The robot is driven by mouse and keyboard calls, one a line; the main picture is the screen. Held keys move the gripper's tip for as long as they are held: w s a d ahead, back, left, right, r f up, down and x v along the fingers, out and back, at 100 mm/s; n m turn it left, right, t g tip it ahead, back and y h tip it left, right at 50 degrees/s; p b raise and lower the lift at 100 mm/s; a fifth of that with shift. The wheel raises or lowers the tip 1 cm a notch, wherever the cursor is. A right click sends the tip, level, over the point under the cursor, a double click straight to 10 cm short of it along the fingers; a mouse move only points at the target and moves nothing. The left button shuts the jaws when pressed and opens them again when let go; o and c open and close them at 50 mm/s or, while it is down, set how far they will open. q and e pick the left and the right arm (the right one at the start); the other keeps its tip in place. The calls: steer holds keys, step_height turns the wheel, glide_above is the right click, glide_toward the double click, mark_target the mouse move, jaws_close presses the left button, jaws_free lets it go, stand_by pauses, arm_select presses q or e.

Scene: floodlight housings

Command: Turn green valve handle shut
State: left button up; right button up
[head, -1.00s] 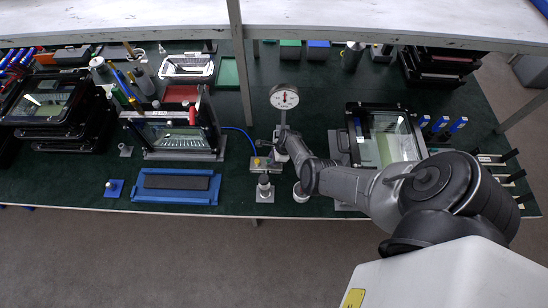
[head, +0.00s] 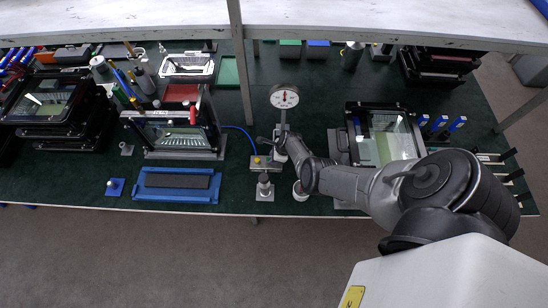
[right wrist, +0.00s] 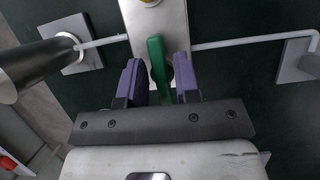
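The green valve handle (right wrist: 158,68) shows in the right wrist view, standing out from a metal plate (right wrist: 158,22) and pointing roughly along the gripper's axis. My right gripper (right wrist: 160,80) has its two purple fingers on either side of the handle. Narrow gaps show between handle and fingers, so the gripper looks open around it. In the head view my right gripper (head: 272,148) is over the yellow-buttoned valve block (head: 266,163), and I cannot make out the green handle there. My left gripper is in neither view.
A round dial gauge (head: 284,97) stands just behind the gripper. A blue tray (head: 176,186) lies left; a floodlight housing (head: 385,135) stands right. A thin white pipe (right wrist: 240,41) runs beside the plate.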

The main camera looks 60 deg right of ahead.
steer(key=shift+o, duration=0.8)
steer(key=shift+s+r, duration=0.1)
steer(key=shift+r, duration=0.15)
steer(key=p+v, duration=0.4)
steer(key=v, duration=0.1)
steer(key=shift+r, duration=0.3)
steer(key=p+v, duration=0.2)
steer(key=v, duration=0.5)
steer(key=shift+s+d+r, duration=0.2)
steer(key=shift+s+r, duration=0.05)
steer(key=shift+r, duration=0.05)
